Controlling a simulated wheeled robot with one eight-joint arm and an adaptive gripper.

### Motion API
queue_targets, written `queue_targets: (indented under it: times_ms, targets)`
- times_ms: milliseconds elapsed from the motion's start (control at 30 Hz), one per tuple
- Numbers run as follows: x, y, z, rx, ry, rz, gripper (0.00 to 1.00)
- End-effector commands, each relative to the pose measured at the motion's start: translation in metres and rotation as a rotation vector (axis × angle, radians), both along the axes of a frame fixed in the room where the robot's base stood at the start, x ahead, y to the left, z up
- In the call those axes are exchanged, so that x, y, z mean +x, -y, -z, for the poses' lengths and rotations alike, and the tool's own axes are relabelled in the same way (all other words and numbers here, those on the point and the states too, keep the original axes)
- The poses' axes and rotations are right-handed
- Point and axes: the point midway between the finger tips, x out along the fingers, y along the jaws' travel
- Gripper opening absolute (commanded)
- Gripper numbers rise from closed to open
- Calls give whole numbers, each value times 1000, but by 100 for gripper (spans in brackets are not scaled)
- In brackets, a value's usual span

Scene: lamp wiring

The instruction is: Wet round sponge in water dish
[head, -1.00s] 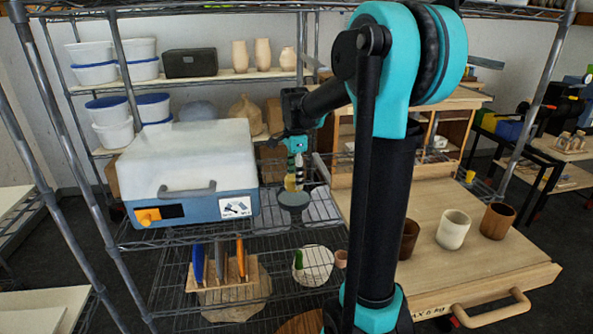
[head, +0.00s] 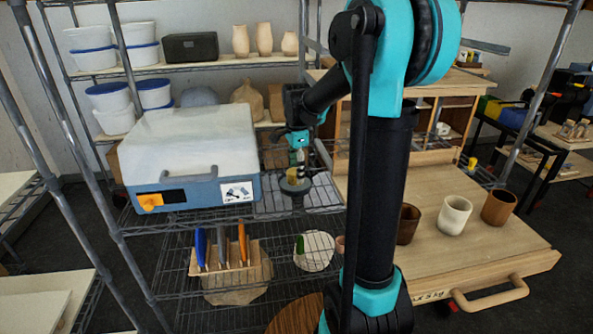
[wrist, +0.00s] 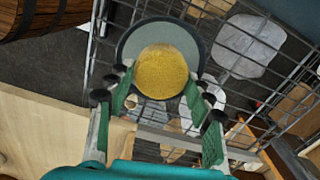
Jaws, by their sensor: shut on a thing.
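The round yellow sponge (wrist: 162,72) sits between the fingertips of my gripper (wrist: 160,92), which is shut on it. Below it in the wrist view is the round dark grey water dish (wrist: 135,43). The sponge overlaps the dish's near middle there. In the head view my gripper (head: 298,158) points down above the dish (head: 294,187), on the wire shelf right of the white-lidded box. The sponge is small and partly hidden there. I cannot tell whether it touches the dish's inside or any water.
The white-lidded blue box (head: 190,165) stands close on the left. A wooden holder (head: 230,272) with coloured-handled tools is on the shelf below. Several cups, including a cream one (head: 454,215), stand on the wooden drawer unit (head: 430,190) at right.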

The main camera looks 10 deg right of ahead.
Motion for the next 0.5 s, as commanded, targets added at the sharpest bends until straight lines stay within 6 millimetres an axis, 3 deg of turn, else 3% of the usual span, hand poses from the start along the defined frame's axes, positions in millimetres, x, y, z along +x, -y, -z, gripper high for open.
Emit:
queue_targets:
  times_ms: [500]
  targets:
    - [0, 0, 3, 0, 0, 0, 29]
